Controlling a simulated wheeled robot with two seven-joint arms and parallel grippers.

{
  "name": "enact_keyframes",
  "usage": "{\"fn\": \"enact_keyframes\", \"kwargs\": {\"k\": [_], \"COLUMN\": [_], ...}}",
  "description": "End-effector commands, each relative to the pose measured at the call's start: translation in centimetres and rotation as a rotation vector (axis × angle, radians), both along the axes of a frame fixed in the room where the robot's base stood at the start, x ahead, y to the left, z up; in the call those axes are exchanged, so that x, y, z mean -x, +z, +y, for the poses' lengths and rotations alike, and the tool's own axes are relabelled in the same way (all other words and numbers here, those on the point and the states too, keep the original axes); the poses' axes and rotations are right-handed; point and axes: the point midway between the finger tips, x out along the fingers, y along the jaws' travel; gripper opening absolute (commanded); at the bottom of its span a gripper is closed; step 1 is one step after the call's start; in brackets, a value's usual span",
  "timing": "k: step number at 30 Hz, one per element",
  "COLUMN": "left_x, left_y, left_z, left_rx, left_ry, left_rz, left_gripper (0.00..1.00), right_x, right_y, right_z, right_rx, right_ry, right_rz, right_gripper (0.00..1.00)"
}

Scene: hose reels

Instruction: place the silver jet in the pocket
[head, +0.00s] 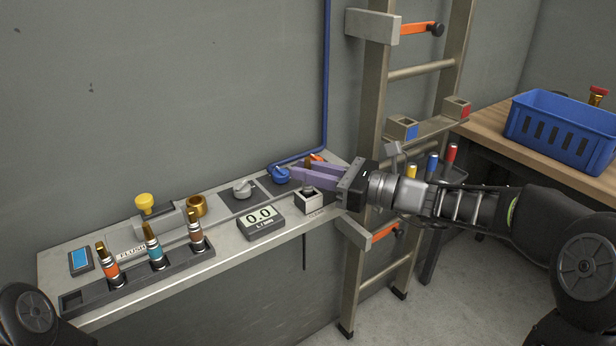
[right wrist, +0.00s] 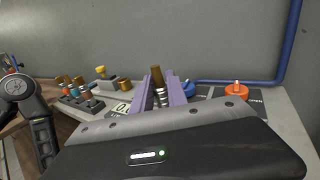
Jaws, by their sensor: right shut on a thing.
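My right gripper (head: 306,172) has purple fingers and is shut on the silver jet. The jet has a brass tip and silver bands, and it stands upright between the fingers in the right wrist view (right wrist: 158,84). In the head view only a small brownish part of it (head: 308,163) shows; the fingers hide most of it. A square, open-topped metal pocket (head: 309,203) sits on the bench near the word CLEAN, just below the fingers in the head view. Whether the jet's lower end touches it cannot be seen. My left gripper is out of view.
A black rack (head: 178,265) holds jets with orange, teal and brown bands; its left end slot looks empty. A display reading 0.0 (head: 261,222), a blue valve knob (head: 279,175) and an orange knob (right wrist: 236,91) are close by. A ladder (head: 371,100) stands right of the bench.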

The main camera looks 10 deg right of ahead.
Motion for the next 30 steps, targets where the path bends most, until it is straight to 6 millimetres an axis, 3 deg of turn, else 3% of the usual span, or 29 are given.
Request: {"fn": "enact_keyframes", "kwargs": {"k": [3,12,13,21,30], "left_x": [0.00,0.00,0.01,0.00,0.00], "left_y": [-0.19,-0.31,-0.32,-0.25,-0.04], "left_z": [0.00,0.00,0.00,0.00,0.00], "left_rx": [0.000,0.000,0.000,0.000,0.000], "left_ry": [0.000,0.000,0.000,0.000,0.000], "left_rz": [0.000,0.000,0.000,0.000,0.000], "left_gripper": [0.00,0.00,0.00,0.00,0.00], "right_x": [0.00,0.00,0.00,0.00,0.00], "right_y": [-0.93,-1.06,-1.10,-1.02,-0.76], "right_z": [-0.04,-0.03,-0.03,-0.02,-0.01], "right_rx": [-0.002,-0.001,0.000,0.000,0.000], "right_ry": [-0.001,-0.001,-0.001,-0.001,-0.001], "right_rz": [-0.001,-0.002,-0.001,-0.001,-0.001], "right_gripper": [0.00,0.00,0.19,0.41,0.41]}}
